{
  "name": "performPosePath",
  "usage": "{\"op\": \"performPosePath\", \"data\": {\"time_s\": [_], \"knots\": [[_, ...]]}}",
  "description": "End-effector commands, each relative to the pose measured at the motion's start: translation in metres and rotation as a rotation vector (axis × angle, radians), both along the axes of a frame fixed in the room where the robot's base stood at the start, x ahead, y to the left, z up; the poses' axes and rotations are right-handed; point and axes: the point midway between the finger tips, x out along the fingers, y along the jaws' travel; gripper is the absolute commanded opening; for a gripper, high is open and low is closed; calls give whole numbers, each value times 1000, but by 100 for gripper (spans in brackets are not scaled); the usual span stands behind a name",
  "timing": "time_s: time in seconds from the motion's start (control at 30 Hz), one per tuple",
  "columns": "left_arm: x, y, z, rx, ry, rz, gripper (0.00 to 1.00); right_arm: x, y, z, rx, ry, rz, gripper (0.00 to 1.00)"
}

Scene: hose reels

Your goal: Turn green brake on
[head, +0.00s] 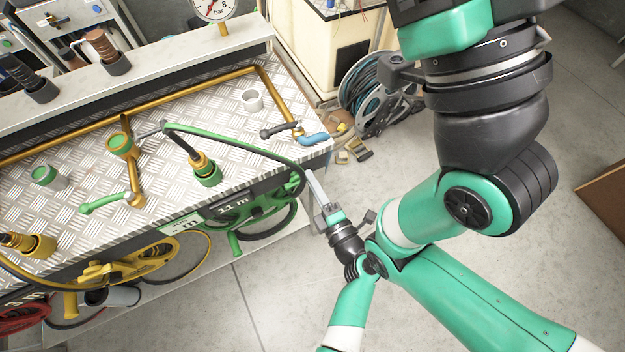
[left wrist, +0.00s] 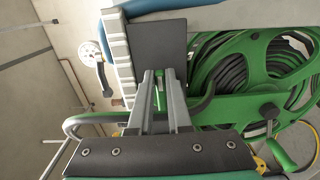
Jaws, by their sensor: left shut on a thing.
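The green hose reel (head: 258,208) hangs on the front of the bench at its right end, beneath an "11 m" label. It also shows large on the right in the left wrist view (left wrist: 222,58), wound with dark hose. My left gripper (head: 315,187) is just right of this reel, near the bench corner. In the left wrist view its two fingers (left wrist: 160,108) are close together on a small green part, which seems to be the green brake (left wrist: 159,92). The fingers hide most of that part, so its setting cannot be told. My right gripper is not in view.
The yellow reel (head: 130,262) and the red reel (head: 22,315) hang further left. On the ridged bench top are gold pipes (head: 182,92), a blue-handled valve (head: 314,138) and a green-handled valve (head: 105,202). A loose hose reel (head: 378,88) stands behind. The floor in front is clear.

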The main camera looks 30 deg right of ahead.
Motion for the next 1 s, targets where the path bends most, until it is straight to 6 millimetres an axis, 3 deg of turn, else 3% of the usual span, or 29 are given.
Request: {"op": "performPosePath", "data": {"time_s": [0.43,0.47,0.63,1.0], "knots": [[0,1,-1,15,0,1,0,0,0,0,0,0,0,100],[0,1,-1,14,0,1,18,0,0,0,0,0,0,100],[0,0,-1,13,0,1,46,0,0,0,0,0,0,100],[-7,0,2,12,-1,-1,46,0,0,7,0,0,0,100]]}}
